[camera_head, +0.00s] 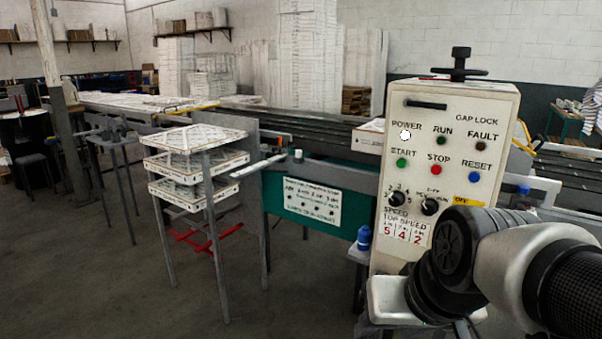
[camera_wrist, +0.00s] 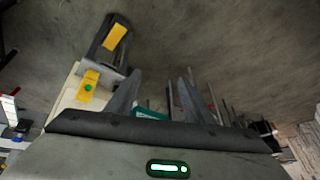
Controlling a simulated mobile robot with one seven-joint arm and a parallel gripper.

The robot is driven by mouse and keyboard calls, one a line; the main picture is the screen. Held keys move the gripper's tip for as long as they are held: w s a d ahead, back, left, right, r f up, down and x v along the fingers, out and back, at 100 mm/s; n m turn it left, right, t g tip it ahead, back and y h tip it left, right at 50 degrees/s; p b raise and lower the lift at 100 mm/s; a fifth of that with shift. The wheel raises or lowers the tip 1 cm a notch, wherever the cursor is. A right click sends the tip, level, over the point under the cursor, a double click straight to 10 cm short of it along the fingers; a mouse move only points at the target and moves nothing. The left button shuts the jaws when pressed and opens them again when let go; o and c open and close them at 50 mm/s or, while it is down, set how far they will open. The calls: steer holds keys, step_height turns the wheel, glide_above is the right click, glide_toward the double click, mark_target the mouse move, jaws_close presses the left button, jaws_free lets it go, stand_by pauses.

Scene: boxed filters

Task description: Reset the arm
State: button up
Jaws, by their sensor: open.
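My arm (camera_head: 500,260) reaches in from the lower right of the head view, in front of the lower right of a control box. Its gripper end is mostly hidden there. In the wrist view my gripper (camera_wrist: 158,85) shows two dark fingers apart, with nothing held between them. The control box (camera_head: 455,105) is cream and upright, with a white lit POWER lamp, a green START button, a red STOP button and a blue RESET button. My arm hides part of its lower front.
White filter panels (camera_head: 195,138) lie stacked on a metal rack at left centre. A conveyor line (camera_head: 340,135) runs behind the control box. A blue bottle (camera_head: 364,237) stands left of the box. Open floor (camera_head: 100,270) lies at lower left.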

steer(key=s+r+p, duration=0.1)
steer(key=r+p, duration=0.9)
steer(key=r, duration=0.1)
steer(key=s+d+r+h+p, duration=0.1)
steer(key=s+r+p, duration=0.1)
steer(key=r+p, duration=0.9)
steer(key=shift+s+d+r, duration=0.2)
steer(key=shift+s+r, duration=0.1)
steer(key=shift+r, duration=0.25)
